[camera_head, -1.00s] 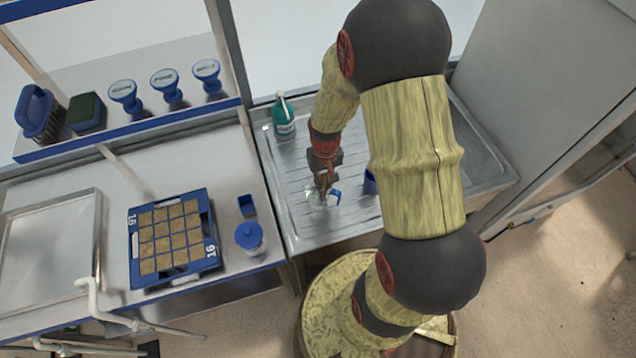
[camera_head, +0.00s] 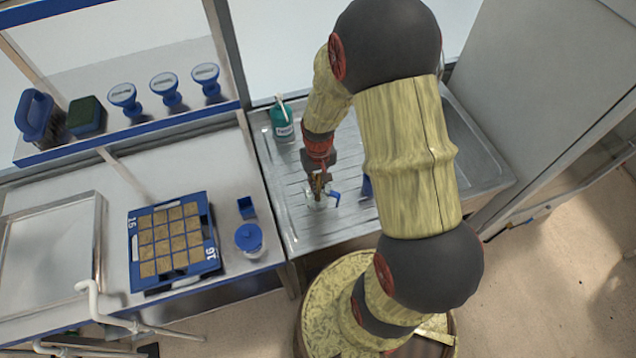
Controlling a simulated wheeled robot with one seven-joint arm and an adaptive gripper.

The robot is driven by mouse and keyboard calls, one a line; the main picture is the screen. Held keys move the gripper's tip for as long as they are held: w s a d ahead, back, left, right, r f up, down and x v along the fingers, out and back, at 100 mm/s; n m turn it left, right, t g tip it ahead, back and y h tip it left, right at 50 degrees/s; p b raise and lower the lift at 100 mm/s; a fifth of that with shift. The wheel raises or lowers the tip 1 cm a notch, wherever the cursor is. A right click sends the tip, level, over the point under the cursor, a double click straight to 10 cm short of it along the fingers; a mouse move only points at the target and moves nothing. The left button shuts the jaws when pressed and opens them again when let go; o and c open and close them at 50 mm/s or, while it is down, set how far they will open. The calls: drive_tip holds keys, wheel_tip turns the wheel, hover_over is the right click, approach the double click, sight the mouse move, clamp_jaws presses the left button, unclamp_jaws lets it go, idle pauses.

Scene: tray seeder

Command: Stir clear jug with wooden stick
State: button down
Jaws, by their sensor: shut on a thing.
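The clear jug (camera_head: 316,202) with a blue handle (camera_head: 335,199) stands on the ribbed metal drainboard (camera_head: 300,238). My gripper (camera_head: 318,182) is directly above the jug, pointing down at its mouth. It is shut on a thin brownish thing that looks like the wooden stick; the stick is mostly hidden by the fingers. I cannot tell how deep it reaches into the jug.
A blue object (camera_head: 366,187) is partly hidden by my arm. The left bench holds a blue seed tray (camera_head: 134,252), a small blue cup (camera_head: 247,207) and a blue-lidded jar (camera_head: 249,239). Blue-handled stamps line the shelf.

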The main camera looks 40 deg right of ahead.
drive_tip(key=shift+r+p, duration=3.5)
drive_tip(key=shift+r, duration=1.75)
wheel_tip(320, 180, up, 5)
drive_tip(key=p, duration=0.3)
